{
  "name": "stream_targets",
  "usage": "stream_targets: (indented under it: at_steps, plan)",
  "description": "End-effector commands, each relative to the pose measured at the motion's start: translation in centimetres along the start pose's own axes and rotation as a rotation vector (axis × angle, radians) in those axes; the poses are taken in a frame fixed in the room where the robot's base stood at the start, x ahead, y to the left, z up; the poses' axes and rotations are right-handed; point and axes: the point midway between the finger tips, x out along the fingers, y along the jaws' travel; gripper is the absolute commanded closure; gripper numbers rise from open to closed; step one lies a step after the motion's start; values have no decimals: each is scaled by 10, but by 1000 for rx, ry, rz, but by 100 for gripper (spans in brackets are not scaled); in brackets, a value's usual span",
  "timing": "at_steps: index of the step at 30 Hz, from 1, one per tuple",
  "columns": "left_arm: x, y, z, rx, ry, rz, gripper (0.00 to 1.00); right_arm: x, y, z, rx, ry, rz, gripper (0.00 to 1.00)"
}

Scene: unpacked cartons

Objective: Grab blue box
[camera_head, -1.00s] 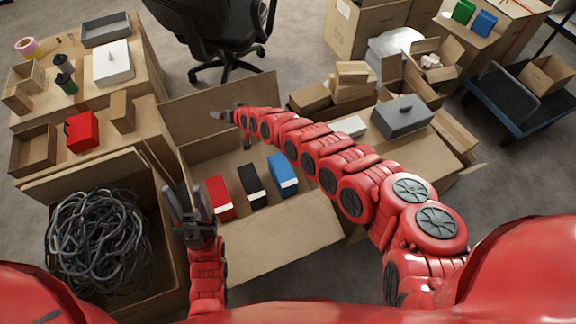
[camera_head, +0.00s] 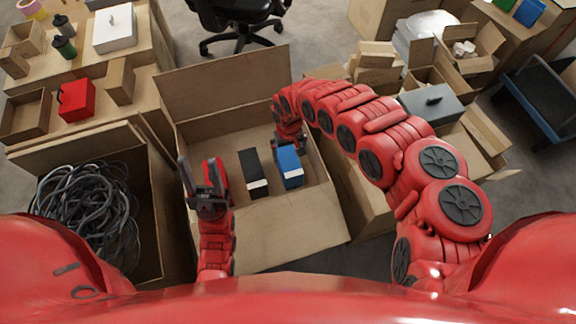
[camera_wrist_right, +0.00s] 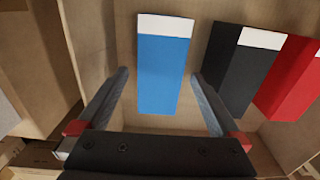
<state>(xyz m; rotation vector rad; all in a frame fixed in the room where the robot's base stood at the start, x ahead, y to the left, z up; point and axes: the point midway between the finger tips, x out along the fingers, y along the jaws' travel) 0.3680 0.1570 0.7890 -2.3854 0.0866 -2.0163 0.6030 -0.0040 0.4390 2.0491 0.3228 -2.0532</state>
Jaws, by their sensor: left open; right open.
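The blue box (camera_head: 289,166) with a white end stands in the open carton (camera_head: 300,222), beside a black box (camera_head: 253,172). In the right wrist view the blue box (camera_wrist_right: 165,68) lies between the two fingers of my right gripper (camera_wrist_right: 160,85), which are open and apart from its sides. In the head view my right gripper (camera_head: 288,146) is at the far end of the blue box, its fingers partly hidden. My left gripper (camera_head: 203,178) is open and empty at the carton's left side. It hides most of the red box, which shows in the right wrist view (camera_wrist_right: 288,78).
A carton of black cables (camera_head: 88,208) stands at the left. A table with a red container (camera_head: 76,99) and a white box (camera_head: 114,28) is at the back left. A grey case (camera_head: 428,101) and small cartons are at the right. An office chair (camera_head: 240,18) is behind.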

Motion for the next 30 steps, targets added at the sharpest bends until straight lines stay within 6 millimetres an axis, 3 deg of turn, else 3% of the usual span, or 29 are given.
stream_targets:
  at_steps: [3, 11, 21, 29, 30]
  plan:
    - [-6, 0, 1, 0, 0, 0, 50, 17, -2, -1, -1, 2, -4, 0]
    - [-11, 1, 2, 0, 0, 0, 50, 28, -1, -2, -1, 0, -2, 0]
    - [-34, 2, 6, 0, 0, 0, 50, 71, -2, -7, 0, 0, -3, 0]
    - [-33, 2, 6, 0, 0, 0, 50, 73, -1, -8, -1, 2, -1, 0]
    - [-33, 2, 6, 0, 0, 0, 50, 73, -1, -8, -1, 1, -1, 4]
